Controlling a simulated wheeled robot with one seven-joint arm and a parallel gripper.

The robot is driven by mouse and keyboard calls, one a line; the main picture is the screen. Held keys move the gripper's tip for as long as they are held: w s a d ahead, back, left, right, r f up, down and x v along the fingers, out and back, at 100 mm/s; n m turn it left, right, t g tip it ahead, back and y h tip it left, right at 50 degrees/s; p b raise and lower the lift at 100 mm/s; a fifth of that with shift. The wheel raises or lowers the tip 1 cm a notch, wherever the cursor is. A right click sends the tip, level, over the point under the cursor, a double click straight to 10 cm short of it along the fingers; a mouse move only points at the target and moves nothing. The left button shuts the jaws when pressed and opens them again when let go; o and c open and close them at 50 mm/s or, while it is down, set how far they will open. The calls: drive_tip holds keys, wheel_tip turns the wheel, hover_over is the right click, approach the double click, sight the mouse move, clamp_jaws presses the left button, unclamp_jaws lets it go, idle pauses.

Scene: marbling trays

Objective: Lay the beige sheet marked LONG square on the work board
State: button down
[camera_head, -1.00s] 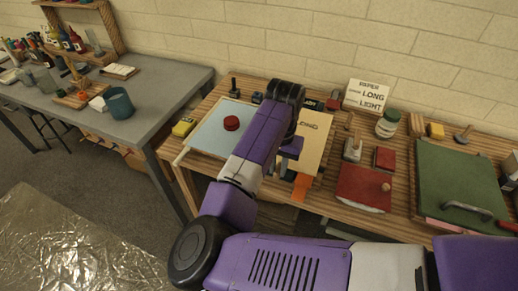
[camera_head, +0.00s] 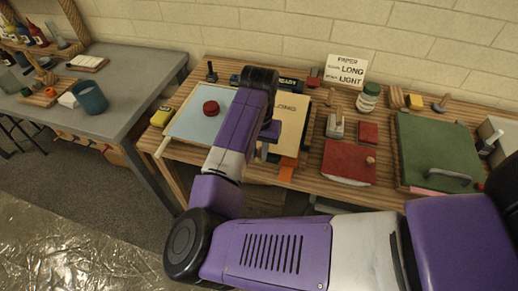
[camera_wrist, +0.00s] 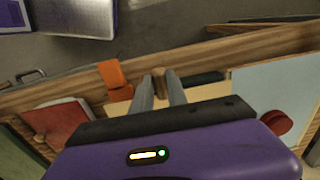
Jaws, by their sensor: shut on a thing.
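The beige sheet (camera_head: 290,133), with LONG partly readable, lies on the wooden bench; my arm covers its left side. It also shows in the wrist view (camera_wrist: 205,92), behind my fingers. A pale blue board (camera_head: 188,125) lies to its left with a red round piece (camera_head: 211,108) on it; I cannot tell if this is the work board. My gripper (camera_wrist: 160,86) is over the sheet's near left part, shut on a small brown wooden piece (camera_wrist: 159,76). Whether that piece touches the sheet is unclear.
An orange strip (camera_head: 286,172) is at the bench's front edge by the sheet. Right of it are a red book-like item (camera_head: 345,163), a jar (camera_head: 368,97) and a green board with a handle (camera_head: 440,140). A paper sign (camera_head: 346,70) stands behind. A grey table (camera_head: 130,75) is left.

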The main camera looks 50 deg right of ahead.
drive_tip(key=shift+f+b, duration=0.7)
drive_tip(key=shift+f, duration=1)
drive_tip(key=c, duration=1.2)
unclamp_jaws()
drive_tip(key=shift+c, duration=0.2)
drive_tip(key=o, duration=0.5)
drive_tip(key=shift+r+p, duration=2.35)
drive_tip(key=shift+r, duration=1.15)
